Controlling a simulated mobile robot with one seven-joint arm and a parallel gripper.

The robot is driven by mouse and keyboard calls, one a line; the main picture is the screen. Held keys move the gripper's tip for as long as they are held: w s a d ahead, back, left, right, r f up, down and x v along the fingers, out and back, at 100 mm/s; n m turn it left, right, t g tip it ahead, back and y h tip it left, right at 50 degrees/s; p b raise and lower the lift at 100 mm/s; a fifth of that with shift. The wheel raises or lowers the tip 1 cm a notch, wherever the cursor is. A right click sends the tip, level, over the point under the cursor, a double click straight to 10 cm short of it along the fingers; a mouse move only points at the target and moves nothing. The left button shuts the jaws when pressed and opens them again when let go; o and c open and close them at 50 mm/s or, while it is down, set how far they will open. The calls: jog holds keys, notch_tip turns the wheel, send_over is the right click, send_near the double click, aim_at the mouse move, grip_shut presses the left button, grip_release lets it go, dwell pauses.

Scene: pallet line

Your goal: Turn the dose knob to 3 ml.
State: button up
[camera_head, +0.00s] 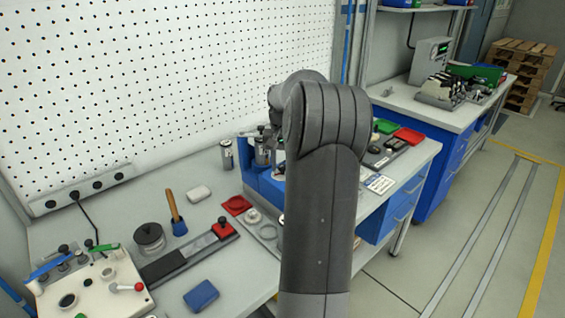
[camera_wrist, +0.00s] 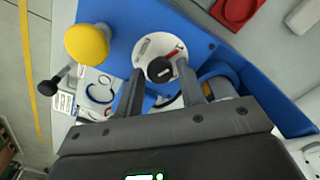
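In the wrist view a black round dose knob (camera_wrist: 160,70) with a pale mark sits on a white dial (camera_wrist: 148,45) with a red mark beside it. The dial is on a blue panel (camera_wrist: 120,30). The dial's scale is too small to read. My gripper (camera_wrist: 161,67) is open, one finger on each side of the knob, with a gap visible at the sides. I cannot tell how high the fingertips are over the panel. In the head view my arm hides my gripper and the knob; part of a blue fixture (camera_head: 264,184) shows left of the arm.
A yellow ball (camera_wrist: 87,42) and a black-ended lever (camera_wrist: 51,86) stand left of the dial in the wrist view. A red tray (camera_wrist: 235,10) lies at upper right. In the head view a metal can (camera_head: 227,155) stands left of the fixture; a pegboard (camera_head: 150,85) rises behind.

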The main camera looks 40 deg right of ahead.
jog(key=c, duration=0.7)
jog(key=shift+o, duration=0.2)
jog(key=m, duration=0.4)
jog(key=shift+m, duration=0.3)
jog(key=m, duration=0.4)
jog(key=shift+m, duration=0.3)
jog(key=m, duration=0.4)
jog(key=shift+m, duration=2.3)
